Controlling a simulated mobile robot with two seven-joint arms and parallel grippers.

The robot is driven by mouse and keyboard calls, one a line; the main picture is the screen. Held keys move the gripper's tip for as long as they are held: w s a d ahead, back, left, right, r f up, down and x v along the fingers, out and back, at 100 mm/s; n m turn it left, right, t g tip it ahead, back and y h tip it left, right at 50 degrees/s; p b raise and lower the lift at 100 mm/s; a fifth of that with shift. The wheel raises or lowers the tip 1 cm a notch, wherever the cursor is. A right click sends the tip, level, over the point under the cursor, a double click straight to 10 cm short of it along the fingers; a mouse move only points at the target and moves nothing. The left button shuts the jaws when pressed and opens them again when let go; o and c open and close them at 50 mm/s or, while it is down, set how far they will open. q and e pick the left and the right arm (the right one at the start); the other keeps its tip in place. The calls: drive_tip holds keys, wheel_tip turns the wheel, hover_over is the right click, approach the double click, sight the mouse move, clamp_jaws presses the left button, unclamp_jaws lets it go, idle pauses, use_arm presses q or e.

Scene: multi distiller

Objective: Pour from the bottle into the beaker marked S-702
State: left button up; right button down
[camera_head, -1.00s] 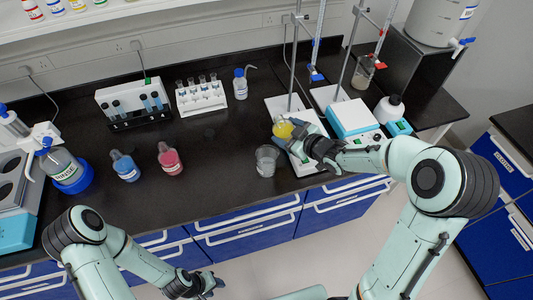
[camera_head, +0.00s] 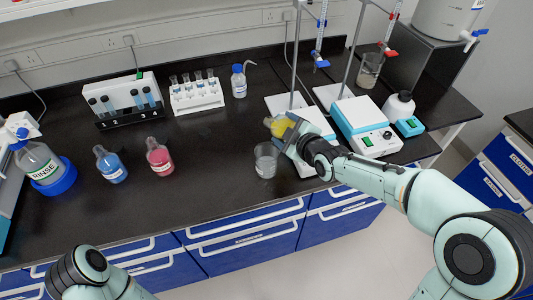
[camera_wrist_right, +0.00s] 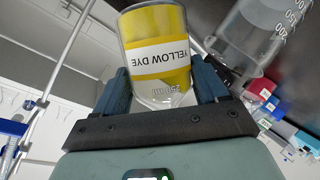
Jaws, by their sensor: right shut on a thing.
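The yellow dye bottle (camera_head: 280,127) is in my right gripper (camera_head: 292,131), which is shut on it above the front of the bench. It looks tilted in the head view. In the right wrist view the bottle (camera_wrist_right: 157,45) shows a "YELLOW DYE" label between the two fingers (camera_wrist_right: 165,85). A clear glass beaker (camera_head: 266,162) stands on the bench just below and left of the bottle; its mark is too small to read. A graduated glass vessel also shows at the upper right of the right wrist view (camera_wrist_right: 250,38). My left gripper is out of view.
A blue bottle (camera_head: 111,166) and a red bottle (camera_head: 159,158) stand to the left. A white stirrer (camera_head: 366,128) and burette stands are close right. Another beaker (camera_head: 369,70) stands behind. The bench's middle is clear.

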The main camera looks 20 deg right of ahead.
drive_tip(key=shift+s+r, duration=0.15)
drive_tip(key=shift+s, duration=0.15)
drive_tip(key=shift+w, duration=0.2)
drive_tip(key=shift+s, duration=0.2)
drive_tip(key=shift+w, duration=0.15)
drive_tip(key=shift+d, duration=0.15)
